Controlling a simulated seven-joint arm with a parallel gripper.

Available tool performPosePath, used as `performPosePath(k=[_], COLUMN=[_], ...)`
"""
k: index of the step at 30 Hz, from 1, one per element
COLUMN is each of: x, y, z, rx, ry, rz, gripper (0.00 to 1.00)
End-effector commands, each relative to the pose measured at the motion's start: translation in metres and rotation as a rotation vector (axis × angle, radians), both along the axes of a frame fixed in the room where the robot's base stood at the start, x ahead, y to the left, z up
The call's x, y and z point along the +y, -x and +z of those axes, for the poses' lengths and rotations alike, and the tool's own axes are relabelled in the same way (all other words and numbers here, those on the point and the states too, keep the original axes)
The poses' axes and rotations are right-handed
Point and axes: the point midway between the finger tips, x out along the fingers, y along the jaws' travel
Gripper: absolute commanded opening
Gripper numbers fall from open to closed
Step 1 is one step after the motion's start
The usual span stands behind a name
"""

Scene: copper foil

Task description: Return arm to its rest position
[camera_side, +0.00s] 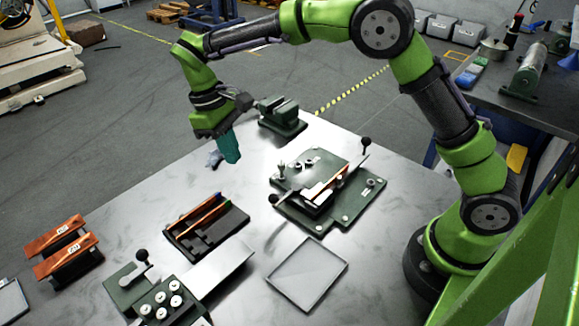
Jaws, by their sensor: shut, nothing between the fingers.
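My green and black arm reaches over the table from the right. My gripper (222,157) hangs above the grey metal table (330,135) at its upper left part, pointing down. Its fingers look teal on one side and grey on the other. It is shut and empty, apart from the fixtures around it. The exact gap between its tips and the table is hard to tell.
A dark green fixture (290,205) holding a copper-coloured strip stands right of my gripper. A small vise (281,117) is behind it. A black holder (190,240), a shallow square tray (283,285), copper pieces (66,257) and a knobbed green device (125,290) stand nearer the front.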

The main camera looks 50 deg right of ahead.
Motion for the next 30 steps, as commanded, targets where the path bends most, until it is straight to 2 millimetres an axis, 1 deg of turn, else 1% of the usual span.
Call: performPosePath(k=[3, 5, 6, 8, 11, 17, 21, 25, 30], x=[0.001, 0.0, -0.001, -0.005, -0.016, -0.044, -0.065, -0.084, -0.102], y=[-0.004, 0.0, 0.005, 0.012, 0.028, 0.068, 0.103, 0.137, 0.177], z=[-0.003, -0.014, -0.016, -0.012, 0.003, 0.04, 0.063, 0.076, 0.085], rx=[-0.023, -0.021, -0.029, -0.056, -0.118, -0.269, -0.389, -0.503, -0.641], ry=[0.001, 0.001, -0.004, -0.017, -0.049, -0.13, -0.194, -0.254, -0.325], rz=[-0.015, -0.029, -0.04, -0.066, -0.125, -0.272, -0.392, -0.498, -0.611], gripper=[0.0, 0.0, 0.0, 0.0, 0.0, 0.0, 0.0, 0.0, 0.0])
